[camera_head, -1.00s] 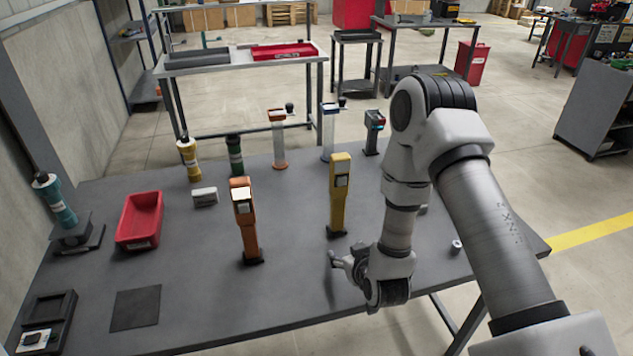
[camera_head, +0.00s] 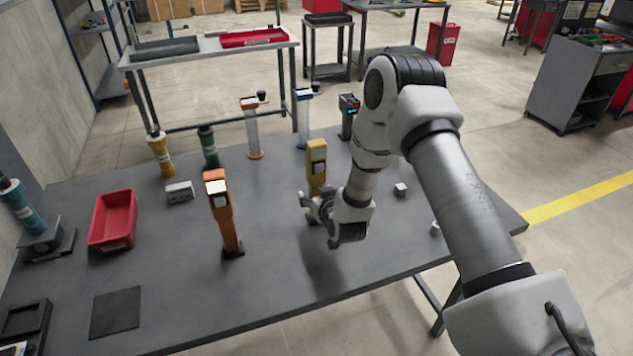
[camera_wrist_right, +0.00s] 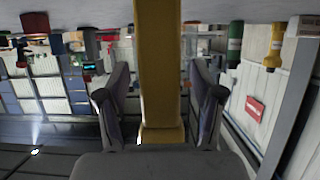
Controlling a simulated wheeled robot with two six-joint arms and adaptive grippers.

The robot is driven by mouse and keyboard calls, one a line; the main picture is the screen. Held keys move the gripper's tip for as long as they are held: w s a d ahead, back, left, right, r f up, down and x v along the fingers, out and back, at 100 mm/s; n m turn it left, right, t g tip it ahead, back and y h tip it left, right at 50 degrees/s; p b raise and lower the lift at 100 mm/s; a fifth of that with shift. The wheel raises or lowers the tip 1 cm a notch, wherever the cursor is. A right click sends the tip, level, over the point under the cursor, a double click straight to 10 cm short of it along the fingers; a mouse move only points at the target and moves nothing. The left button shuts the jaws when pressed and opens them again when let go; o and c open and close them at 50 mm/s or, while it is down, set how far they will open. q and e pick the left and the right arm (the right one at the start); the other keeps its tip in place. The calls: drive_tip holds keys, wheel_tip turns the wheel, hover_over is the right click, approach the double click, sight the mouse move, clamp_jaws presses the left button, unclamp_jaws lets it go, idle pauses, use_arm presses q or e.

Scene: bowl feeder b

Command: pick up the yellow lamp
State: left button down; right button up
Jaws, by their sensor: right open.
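The yellow lamp (camera_head: 316,160) stands upright on the grey table, right of the orange lamp (camera_head: 221,212). Its lower part is hidden behind my right gripper (camera_head: 310,206). In the right wrist view, the lamp's yellow post (camera_wrist_right: 160,60) runs down the middle between the two fingers of my right gripper (camera_wrist_right: 160,98). A gap shows on each side, and neither finger visibly touches it. How deep the post lies between the fingers is hard to tell. The right gripper is open and empty. My left gripper is not in view.
A red bin (camera_head: 113,220) and a dark square mat (camera_head: 116,311) lie at the left of the table (camera_head: 180,280). The front middle is clear.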

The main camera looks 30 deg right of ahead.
drive_tip(key=shift+f, duration=0.1)
clamp_jaws()
drive_tip(key=shift+r, duration=0.2)
